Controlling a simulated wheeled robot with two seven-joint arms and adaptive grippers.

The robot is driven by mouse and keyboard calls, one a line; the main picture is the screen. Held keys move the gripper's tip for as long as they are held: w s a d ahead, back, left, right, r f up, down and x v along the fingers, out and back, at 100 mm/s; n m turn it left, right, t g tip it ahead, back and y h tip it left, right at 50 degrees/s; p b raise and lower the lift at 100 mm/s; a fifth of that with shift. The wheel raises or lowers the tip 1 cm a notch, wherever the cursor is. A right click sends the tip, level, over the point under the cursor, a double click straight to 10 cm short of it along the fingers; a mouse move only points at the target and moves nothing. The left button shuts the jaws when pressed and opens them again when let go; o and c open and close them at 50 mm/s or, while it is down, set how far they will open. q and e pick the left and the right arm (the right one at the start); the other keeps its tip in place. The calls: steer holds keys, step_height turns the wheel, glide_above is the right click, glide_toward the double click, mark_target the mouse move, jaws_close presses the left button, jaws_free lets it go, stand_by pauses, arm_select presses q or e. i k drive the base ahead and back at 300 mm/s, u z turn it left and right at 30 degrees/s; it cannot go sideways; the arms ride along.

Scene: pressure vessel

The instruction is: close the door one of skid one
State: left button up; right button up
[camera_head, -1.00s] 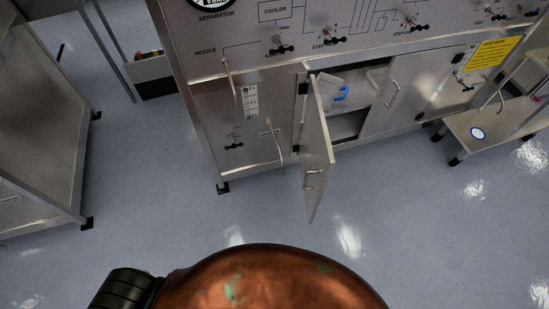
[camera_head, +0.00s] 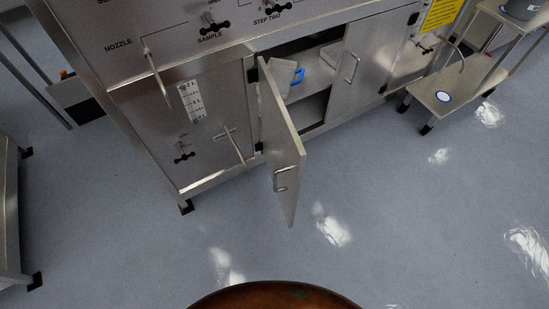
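The skid (camera_head: 205,110) is a steel cabinet with a labelled valve panel on top. Its open door (camera_head: 281,150) stands out from the front, hinged on its left edge, with a metal handle (camera_head: 281,180) near its free lower end. Behind it the cabinet opening (camera_head: 312,85) shows a shelf and a blue-handled item (camera_head: 297,77). A second door (camera_head: 352,75) to the right of the opening is shut. Neither of my grippers is in view.
A steel cart (camera_head: 455,90) with a blue-and-white round label stands at the right. A steel table (camera_head: 12,215) is at the left edge. The floor (camera_head: 400,220) in front of the skid is clear. A copper rounded surface (camera_head: 275,296) shows at the bottom edge.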

mark_target(285, 153)
steer(key=k, duration=1.05)
steer(key=u, duration=0.4)
steer(key=i, duration=0.6)
steer(key=u, duration=0.45)
